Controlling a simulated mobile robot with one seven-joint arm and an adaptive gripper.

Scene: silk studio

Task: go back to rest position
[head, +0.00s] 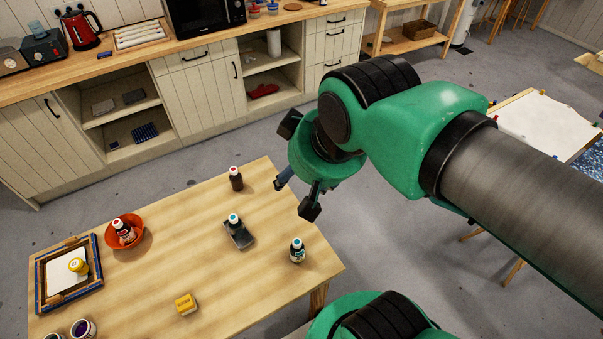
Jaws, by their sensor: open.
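My gripper (297,172) shows in the head view at the end of my green and grey arm. Its dark fingers are spread apart and nothing shows between them. It is in the air near the far right edge of the wooden table (255,205), apart from the things on it. A dark bottle with a white and red cap (236,179) stands on the table to the left of the gripper. Part of the gripper is hidden behind its own wrist.
A counter (140,60) runs behind. Grey floor lies between.

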